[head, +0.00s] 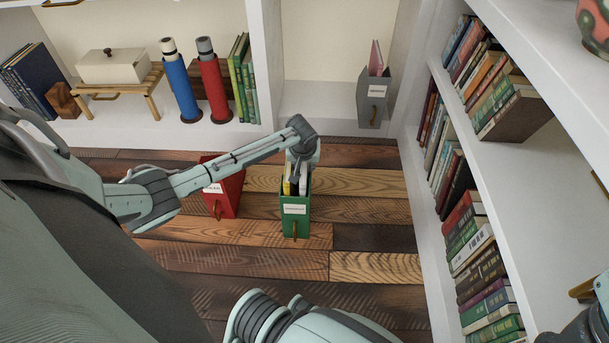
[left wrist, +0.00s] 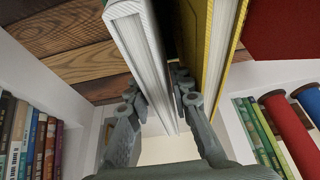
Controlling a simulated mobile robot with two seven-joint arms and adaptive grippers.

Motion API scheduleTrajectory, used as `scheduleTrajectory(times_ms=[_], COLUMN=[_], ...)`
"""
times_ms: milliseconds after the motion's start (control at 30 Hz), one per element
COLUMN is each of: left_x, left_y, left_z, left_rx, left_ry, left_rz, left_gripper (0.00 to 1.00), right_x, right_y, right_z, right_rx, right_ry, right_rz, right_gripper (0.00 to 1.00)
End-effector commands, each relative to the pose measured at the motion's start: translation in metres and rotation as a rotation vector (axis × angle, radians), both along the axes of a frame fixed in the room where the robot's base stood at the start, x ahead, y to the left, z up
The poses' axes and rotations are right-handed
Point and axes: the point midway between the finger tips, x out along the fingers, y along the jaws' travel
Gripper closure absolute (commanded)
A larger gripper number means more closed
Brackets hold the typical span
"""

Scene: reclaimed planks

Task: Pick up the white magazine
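The white magazine (left wrist: 137,43) stands on edge, its pale side running down between the fingers of my left gripper (left wrist: 157,88) in the left wrist view. In the head view it is a thin white strip (head: 303,182) in the green magazine file (head: 294,214). A yellow magazine (left wrist: 217,48) stands just right of it in the wrist view. My left gripper (head: 301,158) reaches down at the file's top. Its fingers are on either side of the white magazine, with one in the slot beside the yellow one. Whether both pads press on it is unclear.
A red magazine file (head: 225,190) stands left of the green one on the plank floor (head: 372,237). A grey file (head: 374,97) stands on the back shelf. A bookcase full of books (head: 480,235) lines the right side. Bare floor lies right of the green file.

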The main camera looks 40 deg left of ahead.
Motion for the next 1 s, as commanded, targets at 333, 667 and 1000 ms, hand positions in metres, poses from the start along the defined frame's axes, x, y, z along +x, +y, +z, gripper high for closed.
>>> scheduleTrajectory(times_ms=[333,667,1000], left_x=[0.0018,0.0016,0.0017], left_y=[0.001,0.001,0.0008], left_z=[-0.0045,-0.0071,-0.0097], left_rx=[-0.001,-0.002,-0.001], left_ry=[0.0,0.0,-0.001], left_rz=[0.0,0.001,0.001], left_gripper=[0.79,0.79,0.79], right_x=[0.001,0.0009,0.0009], right_y=[0.0008,0.0008,0.0008], right_z=[0.001,0.0045,0.0055], right_rx=[-0.007,-0.007,-0.007], right_ry=[-0.005,-0.004,-0.004], right_rz=[0.002,0.001,0.001], right_gripper=[0.6,0.6,0.6])
